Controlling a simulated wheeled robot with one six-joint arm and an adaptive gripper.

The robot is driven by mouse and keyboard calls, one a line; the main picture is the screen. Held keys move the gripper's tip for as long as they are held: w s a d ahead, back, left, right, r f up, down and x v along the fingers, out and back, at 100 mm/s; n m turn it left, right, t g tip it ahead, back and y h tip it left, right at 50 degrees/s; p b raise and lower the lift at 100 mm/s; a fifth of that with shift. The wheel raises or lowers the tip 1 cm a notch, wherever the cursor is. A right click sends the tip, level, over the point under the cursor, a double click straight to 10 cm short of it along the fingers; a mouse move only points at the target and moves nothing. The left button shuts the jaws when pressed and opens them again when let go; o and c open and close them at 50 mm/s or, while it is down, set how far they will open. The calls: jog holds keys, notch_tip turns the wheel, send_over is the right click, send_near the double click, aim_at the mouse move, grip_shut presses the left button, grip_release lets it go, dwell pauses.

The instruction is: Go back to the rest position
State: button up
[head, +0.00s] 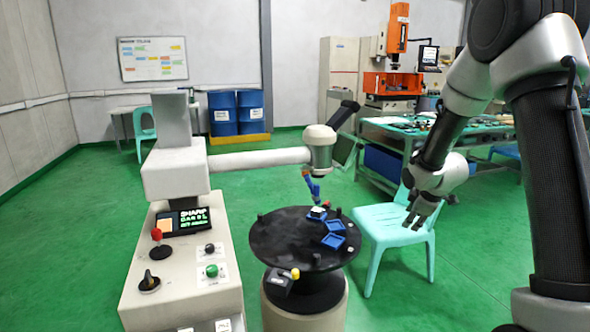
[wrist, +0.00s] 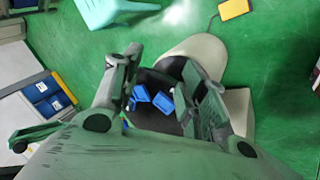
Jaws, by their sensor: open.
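My gripper (head: 420,215) hangs at the right of the head view, in front of the turquoise chair, with its fingers pointing down. In the wrist view my gripper (wrist: 160,75) shows its two fingers wide apart, with nothing held between them. Beyond the fingers, apart from them, lie blue trays (wrist: 162,101) on a round dark table. No marker of the rest position shows.
The round black table (head: 278,238) bears blue trays (head: 333,241). A beige machine (head: 190,260) with a control panel and a white arm stands left. The turquoise chair (head: 390,222) and a workbench (head: 390,135) stand behind my gripper. Green floor is clear at left.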

jog(key=s+r+m, duration=0.4)
jog(key=s+r, duration=0.2)
jog(key=s, duration=0.6)
jog(key=s+a+r+m+g, duration=0.1)
jog(key=s+r+m, duration=0.3)
jog(key=s, duration=0.9)
jog(key=s+r+m+g, duration=0.1)
jog(key=s+r+m, duration=0.3)
jog(key=s+r, duration=0.6)
jog(key=shift+s+a+m, duration=0.3)
jog(key=shift+s+a, duration=0.1)
jog(key=shift+s, duration=0.75)
